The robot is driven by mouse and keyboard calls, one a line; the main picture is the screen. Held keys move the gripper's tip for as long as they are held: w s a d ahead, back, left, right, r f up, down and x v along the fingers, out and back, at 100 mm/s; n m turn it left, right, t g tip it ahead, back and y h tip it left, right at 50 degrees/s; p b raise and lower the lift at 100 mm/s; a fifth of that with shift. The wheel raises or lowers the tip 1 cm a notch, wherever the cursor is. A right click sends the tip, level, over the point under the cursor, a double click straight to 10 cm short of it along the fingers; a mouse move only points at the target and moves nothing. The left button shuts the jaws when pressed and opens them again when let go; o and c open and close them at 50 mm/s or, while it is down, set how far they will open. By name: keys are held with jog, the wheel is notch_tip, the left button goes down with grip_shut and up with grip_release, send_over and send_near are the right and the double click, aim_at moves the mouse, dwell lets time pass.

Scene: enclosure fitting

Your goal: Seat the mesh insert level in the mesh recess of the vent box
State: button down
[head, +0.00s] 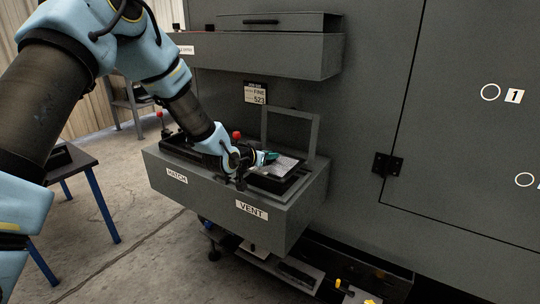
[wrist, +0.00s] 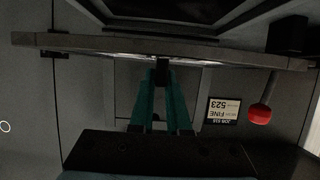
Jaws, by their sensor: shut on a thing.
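The vent box, a grey box labelled VENT (head: 252,210), stands against the large grey cabinet. On its top right is a black-rimmed recess (head: 272,184). The mesh insert (head: 286,164), a pale speckled panel, is over this recess and looks tilted against the rim; I cannot tell if any edge is inside. My gripper (head: 270,156) is at the insert's far left side, with teal fingers. In the wrist view the fingers (wrist: 163,76) close together on a small dark piece (wrist: 162,70), which looks like the insert's grip. The insert's underside is hidden.
A red knob (head: 237,135) is beside my wrist; one also shows in the wrist view (wrist: 260,114). A job card (head: 255,93) hangs behind. A shelf box (head: 260,50) overhangs above. A table (head: 75,165) stands left.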

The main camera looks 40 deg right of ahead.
aim_at(257, 172)
jog(key=shift+f+b, duration=2.2)
jog(key=shift+f, duration=0.6)
jog(key=c, duration=0.8)
grip_release()
jog(key=b+v, duration=0.1)
jog(key=v, duration=0.9)
jog(key=shift+s+a+r+b, duration=0.1)
jog(key=shift+a+r+b, duration=0.1)
jog(key=shift+a+b, duration=0.15)
